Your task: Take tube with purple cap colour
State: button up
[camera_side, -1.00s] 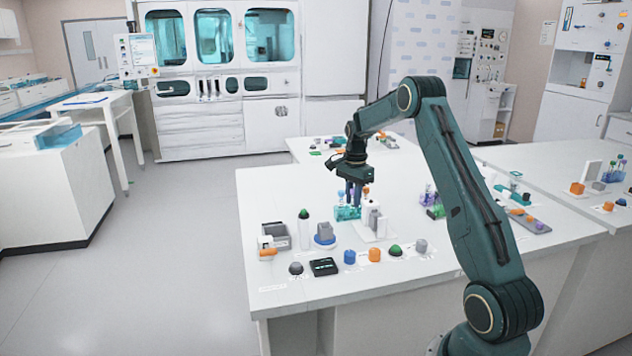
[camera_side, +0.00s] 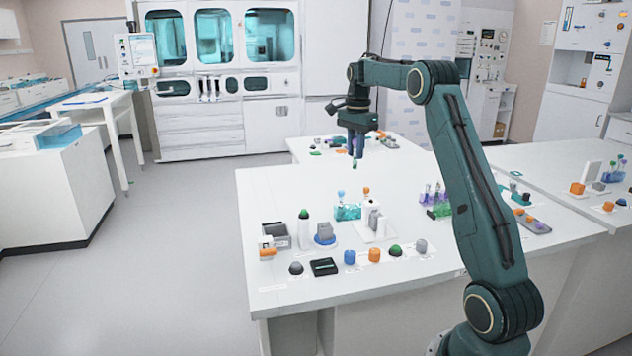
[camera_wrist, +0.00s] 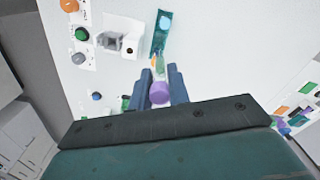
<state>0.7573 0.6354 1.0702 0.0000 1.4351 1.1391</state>
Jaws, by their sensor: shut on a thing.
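My gripper (camera_side: 356,147) is raised well above the table in the side view. In the wrist view the two blue fingers of my gripper (camera_wrist: 160,85) are shut on a tube with a purple cap (camera_wrist: 159,92). In the side view the lower end of the held tube (camera_side: 354,163) hangs below the fingers, and its cap is hidden between them. The teal tube rack (camera_side: 346,213) stands on the table below, with a light-blue-capped tube (camera_side: 341,193) in it. The teal rack also shows in the wrist view (camera_wrist: 158,45).
A green rack with purple-capped tubes (camera_side: 430,201) stands to the right on the white table (camera_side: 283,197). A white stand with a grey part (camera_side: 374,222) is just in front of the teal rack. Several coloured buttons line the front. The air around my gripper is clear.

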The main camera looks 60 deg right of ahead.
jog(key=shift+r, duration=2.45)
jog(key=shift+a+f, duration=0.1)
